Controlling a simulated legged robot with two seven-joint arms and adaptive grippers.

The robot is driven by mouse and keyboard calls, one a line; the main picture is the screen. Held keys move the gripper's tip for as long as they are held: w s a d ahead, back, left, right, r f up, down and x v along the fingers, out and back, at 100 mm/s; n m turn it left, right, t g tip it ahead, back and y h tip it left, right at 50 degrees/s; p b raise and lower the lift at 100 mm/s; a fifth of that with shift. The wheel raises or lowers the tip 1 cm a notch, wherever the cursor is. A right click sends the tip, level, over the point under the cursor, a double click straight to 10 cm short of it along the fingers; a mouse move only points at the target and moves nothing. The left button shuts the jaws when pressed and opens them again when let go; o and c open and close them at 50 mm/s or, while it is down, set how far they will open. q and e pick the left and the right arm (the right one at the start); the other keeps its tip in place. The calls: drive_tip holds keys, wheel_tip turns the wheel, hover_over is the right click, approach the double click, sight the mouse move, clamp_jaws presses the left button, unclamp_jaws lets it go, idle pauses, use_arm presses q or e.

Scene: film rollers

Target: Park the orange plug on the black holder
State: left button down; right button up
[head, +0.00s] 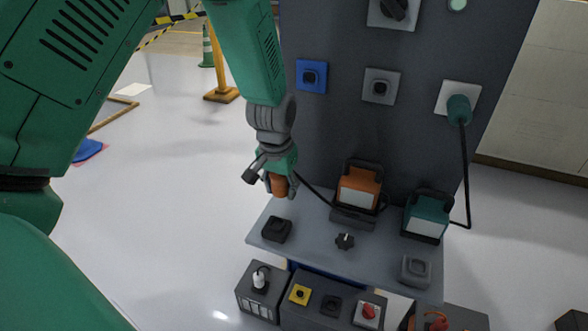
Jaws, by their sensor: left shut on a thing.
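My left gripper (279,184) is shut on the orange plug (279,186), whose orange body shows between the fingers. A black cable runs from near the plug toward the orange lamp (359,188). The black holder (276,229) is a dark block on the left part of the grey shelf (314,238). In the picture, the plug is above the holder, with a visible gap between them. The plug's prongs are hidden. My right gripper is not in view.
A teal lamp (427,214) stands on the shelf's right, its cable running to a teal plug (459,108) in a panel socket. A grey holder (416,268) and a black knob (345,241) are also on the shelf. The upright dark panel (334,118) rises behind. Boxes with switches (330,303) stand below.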

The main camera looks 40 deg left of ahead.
sight(277, 225)
use_arm(q)
drive_tip(key=shift+s+g, duration=0.5)
drive_tip(key=shift+s, duration=0.65)
drive_tip(key=shift+f, duration=3.7)
drive_tip(key=shift+p, duration=0.85)
drive_tip(key=shift+f, duration=0.5)
drive_tip(key=c, duration=0.9)
unclamp_jaws()
